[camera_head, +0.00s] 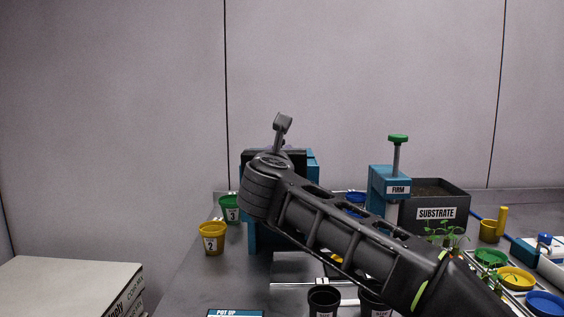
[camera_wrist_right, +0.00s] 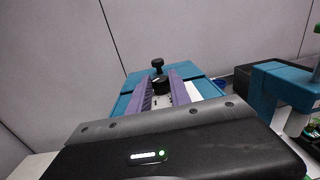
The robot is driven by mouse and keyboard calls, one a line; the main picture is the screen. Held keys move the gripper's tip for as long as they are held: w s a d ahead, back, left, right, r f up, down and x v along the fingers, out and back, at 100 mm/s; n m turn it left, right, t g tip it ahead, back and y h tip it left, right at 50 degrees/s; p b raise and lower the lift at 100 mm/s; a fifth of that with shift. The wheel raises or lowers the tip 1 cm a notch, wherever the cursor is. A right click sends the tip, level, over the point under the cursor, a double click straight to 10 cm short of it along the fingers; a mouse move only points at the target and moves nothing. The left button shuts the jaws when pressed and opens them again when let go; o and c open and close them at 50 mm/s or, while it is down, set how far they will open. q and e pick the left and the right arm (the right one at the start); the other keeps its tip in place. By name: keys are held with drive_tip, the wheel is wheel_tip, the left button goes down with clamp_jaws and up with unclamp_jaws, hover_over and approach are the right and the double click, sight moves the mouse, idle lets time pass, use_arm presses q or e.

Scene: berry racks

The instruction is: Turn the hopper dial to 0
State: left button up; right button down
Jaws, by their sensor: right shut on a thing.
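The hopper (camera_head: 313,164) is a blue unit at the back of the bench, mostly hidden behind my right arm in the head view. In the right wrist view its blue top (camera_wrist_right: 207,88) surrounds a dark round dial (camera_wrist_right: 159,86) with a light mark. My right gripper (camera_wrist_right: 161,77) has purple fingers on either side of the dial and is shut on it. The dial's numbers cannot be read. The head view does not show my right fingertips clearly. My left gripper is not in view.
Yellow (camera_head: 212,238) and green (camera_head: 230,208) numbered cups stand left of the hopper. A blue FIRM press (camera_head: 388,183) with a green knob and a black SUBSTRATE bin (camera_head: 436,212) stand right. Black pots (camera_head: 324,301) sit in front. White boxes (camera_head: 70,285) are at lower left.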

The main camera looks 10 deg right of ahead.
drive_tip(key=m+h+p, duration=0.1)
drive_tip(key=m+g+h, duration=0.1)
drive_tip(key=h, duration=0.1)
drive_tip(key=shift+w+a+r+p, duration=0.15)
drive_tip(key=shift+a+r+p, duration=0.05)
drive_tip(key=shift+a+p, duration=0.15)
drive_tip(key=shift+m+g+h+p, duration=0.5)
drive_tip(key=shift+m+g+h, duration=0.25)
drive_tip(key=shift+h, duration=0.35)
drive_tip(key=shift+f, duration=0.1)
drive_tip(key=c, duration=1.2)
unclamp_jaws()
drive_tip(key=shift+f, duration=0.1)
drive_tip(key=shift+b+v, duration=0.6)
drive_tip(key=shift+v, duration=3.25)
